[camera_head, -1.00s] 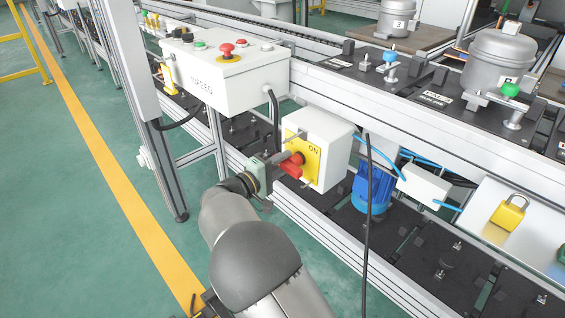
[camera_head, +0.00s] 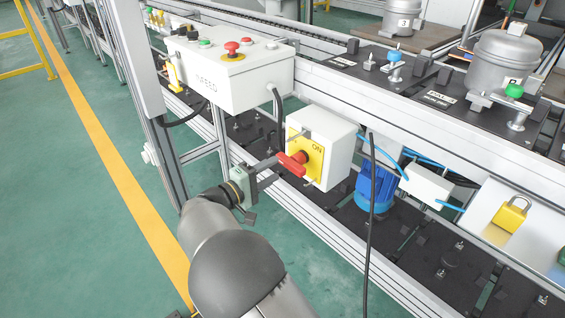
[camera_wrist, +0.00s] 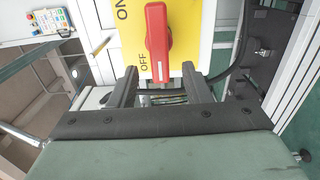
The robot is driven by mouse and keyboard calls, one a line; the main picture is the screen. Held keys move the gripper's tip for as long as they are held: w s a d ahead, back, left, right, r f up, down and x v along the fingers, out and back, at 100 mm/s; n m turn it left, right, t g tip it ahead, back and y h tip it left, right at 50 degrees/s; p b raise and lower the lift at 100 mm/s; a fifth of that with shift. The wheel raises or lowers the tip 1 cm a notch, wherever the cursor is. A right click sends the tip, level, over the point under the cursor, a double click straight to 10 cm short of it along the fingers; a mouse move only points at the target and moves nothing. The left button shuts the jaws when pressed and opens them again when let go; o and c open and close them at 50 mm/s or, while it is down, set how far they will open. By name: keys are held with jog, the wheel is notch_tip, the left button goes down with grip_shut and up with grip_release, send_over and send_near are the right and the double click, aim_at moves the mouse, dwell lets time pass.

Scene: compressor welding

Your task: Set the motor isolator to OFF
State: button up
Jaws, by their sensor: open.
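The motor isolator is a white box (camera_head: 335,150) with a yellow plate (camera_head: 301,139) and a red handle (camera_head: 291,164). In the wrist view the red handle (camera_wrist: 158,42) lies lengthwise up and down the picture. ON shows at the upper left of the yellow plate (camera_wrist: 191,20), and OFF is printed beside the handle's lower end. My gripper (camera_head: 268,172) is open just in front of the handle.
A white INFEED control box (camera_head: 225,83) with a red mushroom button stands above left of the isolator. A black cable (camera_head: 370,230) hangs right of it, near a blue motor (camera_head: 374,190). A yellow padlock (camera_head: 509,214) lies at the right. The floor at left is open.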

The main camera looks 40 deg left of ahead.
jog(key=s+a+p, duration=0.1)
jog(key=s+a, duration=0.1)
jog(key=s, duration=0.9)
jog(key=shift+s, duration=0.15)
dwell(1.4)
